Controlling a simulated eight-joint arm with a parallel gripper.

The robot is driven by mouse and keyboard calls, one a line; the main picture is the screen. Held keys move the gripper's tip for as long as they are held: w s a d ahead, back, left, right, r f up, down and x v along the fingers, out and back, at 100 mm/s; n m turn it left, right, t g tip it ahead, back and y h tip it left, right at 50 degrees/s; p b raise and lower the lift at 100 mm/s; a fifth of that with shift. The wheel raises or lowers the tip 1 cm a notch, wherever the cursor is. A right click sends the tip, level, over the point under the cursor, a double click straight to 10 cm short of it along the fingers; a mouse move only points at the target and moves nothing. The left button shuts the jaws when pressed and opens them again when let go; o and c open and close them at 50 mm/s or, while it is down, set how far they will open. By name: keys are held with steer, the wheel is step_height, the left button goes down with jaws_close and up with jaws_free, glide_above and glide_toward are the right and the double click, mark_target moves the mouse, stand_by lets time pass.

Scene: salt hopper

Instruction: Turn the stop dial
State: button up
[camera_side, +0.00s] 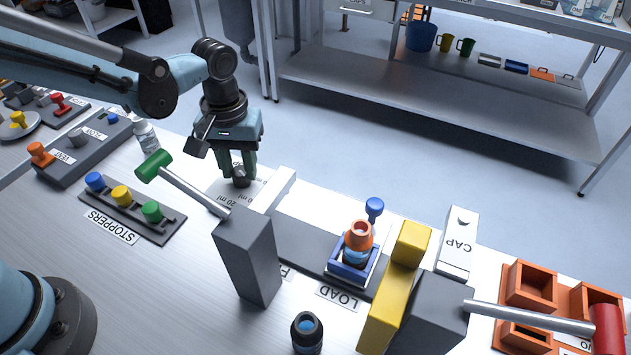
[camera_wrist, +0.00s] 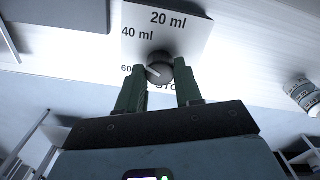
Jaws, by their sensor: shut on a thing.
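The stop dial (camera_wrist: 160,66) is a small dark round knob with a white pointer line on a pale plate (camera_wrist: 190,28). The plate reads 20 ml, 40 ml and a partly hidden 60. The pointer lies on the knob's left side, close to the 60 mark. My gripper (camera_wrist: 159,78) has its two green fingers on either side of the knob, shut on it. In the side view my gripper (camera_side: 237,168) points down at the dial (camera_side: 241,182), and its fingers cover part of the knob.
A lever with a green handle (camera_side: 154,165) rises from a dark grey post (camera_side: 246,262) near my gripper. A white bottle (camera_side: 146,137) stands behind to the left. The stopper rack (camera_side: 172,225) is at left. An orange-topped bottle sits in the blue holder (camera_side: 340,270) at right.

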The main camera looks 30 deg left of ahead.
mark_target(239, 170)
steer(key=m, duration=1.3)
stand_by(0.7)
steer(key=o, duration=1)
steer(key=shift+o, duration=0.2)
steer(key=shift+r, duration=0.1)
step_height(239, 170, up, 12)
